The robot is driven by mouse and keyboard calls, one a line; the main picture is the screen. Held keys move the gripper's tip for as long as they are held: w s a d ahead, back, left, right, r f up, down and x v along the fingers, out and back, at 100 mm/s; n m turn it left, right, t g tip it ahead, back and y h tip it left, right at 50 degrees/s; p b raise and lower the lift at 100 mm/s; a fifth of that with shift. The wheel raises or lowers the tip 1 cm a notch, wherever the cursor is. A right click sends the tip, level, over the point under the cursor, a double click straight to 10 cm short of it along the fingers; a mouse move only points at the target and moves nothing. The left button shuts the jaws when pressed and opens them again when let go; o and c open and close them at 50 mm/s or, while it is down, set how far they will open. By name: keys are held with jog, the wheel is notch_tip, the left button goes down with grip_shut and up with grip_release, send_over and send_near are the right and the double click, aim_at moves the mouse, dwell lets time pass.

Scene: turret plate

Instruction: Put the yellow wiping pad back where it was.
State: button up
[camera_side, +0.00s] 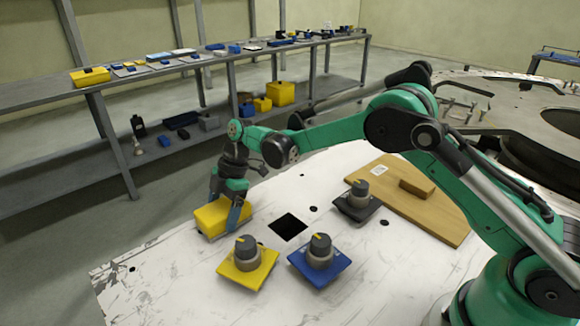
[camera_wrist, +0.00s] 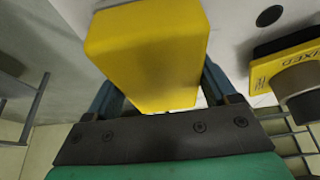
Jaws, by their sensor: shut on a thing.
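The yellow wiping pad (camera_side: 207,219) is a thick yellow block at the far left edge of the white plate (camera_side: 165,280). My gripper (camera_side: 228,208) points down and is shut on it, with blue fingers on opposite sides. In the wrist view, the pad (camera_wrist: 148,45) fills the space between the fingers (camera_wrist: 160,88). Whether the pad touches the plate or hangs just above it is hard to tell.
A yellow-based knob (camera_side: 246,265), a blue-based knob (camera_side: 318,264) and a dark-based knob (camera_side: 358,205) stand on the plate. A square black opening (camera_side: 288,226) lies between them. A wooden board (camera_side: 433,215) carries a brown block (camera_side: 417,187). A shelf (camera_side: 60,95) stands behind.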

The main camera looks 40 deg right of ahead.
jog(key=shift+f, duration=0.2)
jog(key=o, duration=1.1)
jog(key=shift+r, duration=0.1)
jog(key=s+d+r+m+t, duration=0.1)
jog(key=s+d+r+m, duration=0.15)
jog(key=r, duration=0.45)
jog(key=s+d+r+m, duration=0.1)
jog(key=d+r, duration=0.2)
jog(key=r, duration=0.5)
jog(key=shift+s+d+f+m+t+h, duration=0.35)
jog(key=shift+s+d+m+t+h, duration=0.6)
jog(key=shift+s+m, duration=1.55)
jog(key=shift+s+d+f+m+t+h, duration=0.3)
jog(key=shift+s+d+m+t+h, duration=0.55)
jog(key=shift+s+m, duration=1.65)
jog(key=shift+s+d+f+m+t+h, duration=0.55)
jog(key=shift+s+m+t, duration=0.75)
jog(key=shift+s+m, duration=1.2)
